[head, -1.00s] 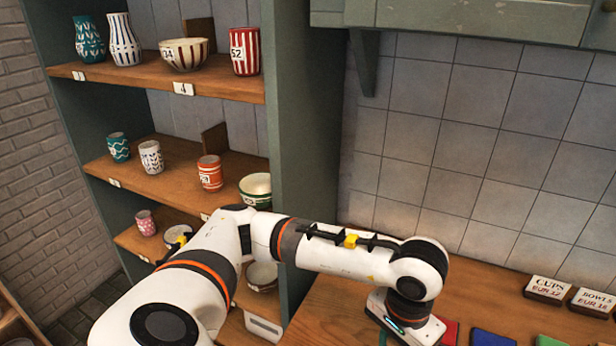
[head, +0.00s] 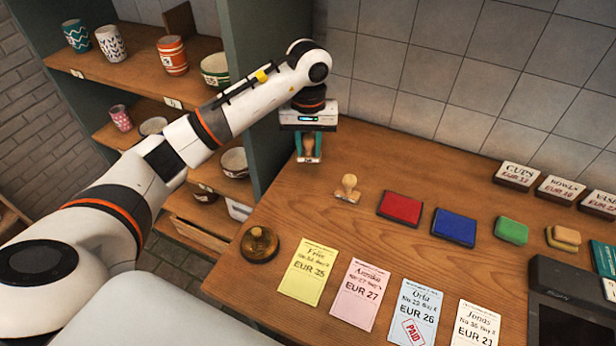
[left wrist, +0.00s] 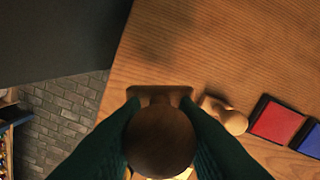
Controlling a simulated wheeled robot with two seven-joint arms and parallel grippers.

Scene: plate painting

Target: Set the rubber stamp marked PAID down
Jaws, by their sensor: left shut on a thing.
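My left gripper (head: 309,158) is shut on a wooden-handled rubber stamp (head: 308,146), over the table's back left corner. In the left wrist view its round dark knob (left wrist: 160,142) stands between the two green fingers, with part of the base showing beyond. The marking on its underside is hidden, so I cannot read it. I cannot tell whether its base touches the wooden table (head: 370,155). A second wooden stamp (head: 348,190) stands on the table just right of the gripper; it also shows in the left wrist view (left wrist: 224,114). My right gripper is not in view.
Red (head: 400,208) and blue (head: 454,227) ink pads lie to the right. A brass bell (head: 259,244) stands in front, near the left edge. Several price slips lie along the front, and the blue slip (head: 411,308) bears a red PAID mark. Pottery shelves stand at left.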

